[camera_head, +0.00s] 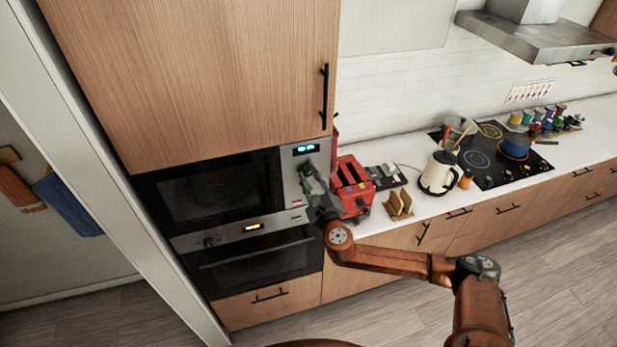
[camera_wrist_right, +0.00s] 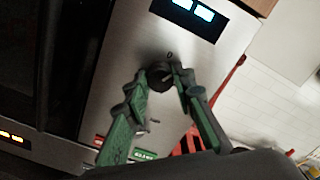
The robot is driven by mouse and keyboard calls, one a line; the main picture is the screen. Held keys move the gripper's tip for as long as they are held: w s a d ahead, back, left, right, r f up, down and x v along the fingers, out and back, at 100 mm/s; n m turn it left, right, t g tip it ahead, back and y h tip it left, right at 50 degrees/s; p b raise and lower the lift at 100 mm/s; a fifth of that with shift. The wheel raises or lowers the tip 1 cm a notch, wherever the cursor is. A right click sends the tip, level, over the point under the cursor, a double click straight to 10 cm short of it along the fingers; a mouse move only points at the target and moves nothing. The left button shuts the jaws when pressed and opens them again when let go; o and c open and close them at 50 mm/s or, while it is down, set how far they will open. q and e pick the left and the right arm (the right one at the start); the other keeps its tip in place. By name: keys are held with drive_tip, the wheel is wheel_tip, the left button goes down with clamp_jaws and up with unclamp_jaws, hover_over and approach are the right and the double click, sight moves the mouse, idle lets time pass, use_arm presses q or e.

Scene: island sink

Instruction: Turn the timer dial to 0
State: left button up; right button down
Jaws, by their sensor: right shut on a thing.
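The timer dial (camera_wrist_right: 159,76) is a dark round knob on the steel microwave panel (camera_wrist_right: 125,55), seen in the right wrist view below a lit blue display (camera_wrist_right: 190,10). A small 0 mark shows just above it. My right gripper (camera_wrist_right: 163,78) has its green and grey fingers on both sides of the dial and is shut on it. The display (camera_head: 306,149) also shows there. The dial's exact setting is too small to read. My left gripper is not in view.
The microwave door (camera_head: 210,190) is left of the panel, with an oven (camera_head: 255,265) below. A red toaster (camera_head: 351,185) stands close to the right of my gripper.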

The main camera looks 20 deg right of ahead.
drive_tip(key=n, duration=0.5)
drive_tip(key=shift+f+n, duration=0.15)
drive_tip(key=shift+n, duration=0.25)
idle(0.4)
drive_tip(key=c, duration=1.6)
unclamp_jaws()
drive_tip(key=shift+s, duration=0.1)
drive_tip(key=s, duration=1.1)
drive_tip(key=shift+s+d, duration=0.2)
drive_tip(key=shift+s, duration=0.2)
